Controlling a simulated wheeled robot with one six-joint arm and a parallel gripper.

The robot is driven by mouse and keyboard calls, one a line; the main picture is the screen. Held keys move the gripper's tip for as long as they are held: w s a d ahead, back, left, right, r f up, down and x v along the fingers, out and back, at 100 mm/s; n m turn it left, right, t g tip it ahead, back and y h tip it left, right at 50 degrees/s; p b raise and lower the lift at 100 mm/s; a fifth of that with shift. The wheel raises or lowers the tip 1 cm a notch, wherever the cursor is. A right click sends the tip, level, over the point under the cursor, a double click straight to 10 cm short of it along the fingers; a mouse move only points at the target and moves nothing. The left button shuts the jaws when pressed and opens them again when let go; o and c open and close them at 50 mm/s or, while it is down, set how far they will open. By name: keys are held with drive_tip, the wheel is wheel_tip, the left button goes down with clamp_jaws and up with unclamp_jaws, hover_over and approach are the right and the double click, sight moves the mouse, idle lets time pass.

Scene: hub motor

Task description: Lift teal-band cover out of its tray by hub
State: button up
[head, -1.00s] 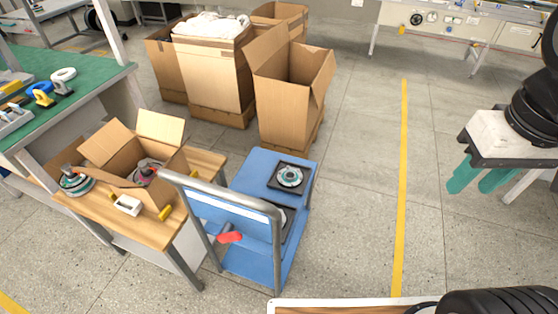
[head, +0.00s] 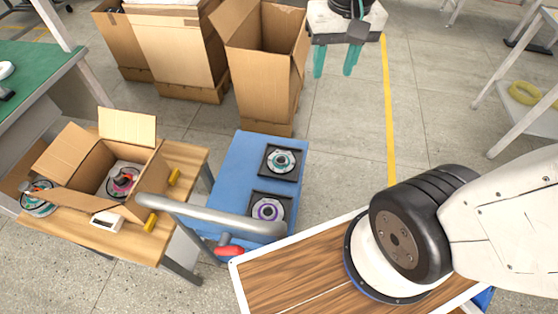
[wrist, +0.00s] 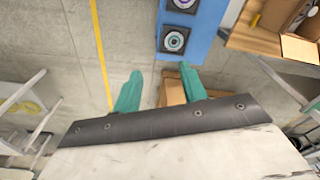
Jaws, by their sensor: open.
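The teal-band cover (head: 281,161) sits in a black square tray (head: 268,175) on the far part of the blue cart, its hub pointing up. In the wrist view the cover (wrist: 174,40) shows near the top, beyond the fingertips. My gripper (head: 336,60) has two teal fingers, spread apart and empty. It hangs in the air beyond and to the right of the cart in the head view, well clear of the cover. The gripper (wrist: 160,72) also shows in the wrist view with nothing between its fingers.
A purple-band cover (head: 268,208) sits in a second tray nearer the cart's grey handle (head: 210,218). A red-handled thing (head: 229,251) is by the handle. Tall cardboard boxes (head: 262,85) stand behind the cart. A wooden table (head: 185,165) with an open carton is at left.

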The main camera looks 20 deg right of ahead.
drive_tip(key=w+a+f+m, duration=0.1)
drive_tip(key=w+f+m, duration=0.2)
drive_tip(key=w+f, duration=0.85)
drive_tip(key=m+g, duration=0.1)
drive_tip(key=m, duration=0.3)
hover_over(274, 157)
wheel_tip(274, 157, down, 24)
drive_tip(key=shift+m, duration=0.9)
wheel_tip(274, 157, down, 18)
drive_tip(key=shift+f, duration=0.2)
drive_tip(key=shift+c, duration=0.3)
drive_tip(key=c, duration=0.6)
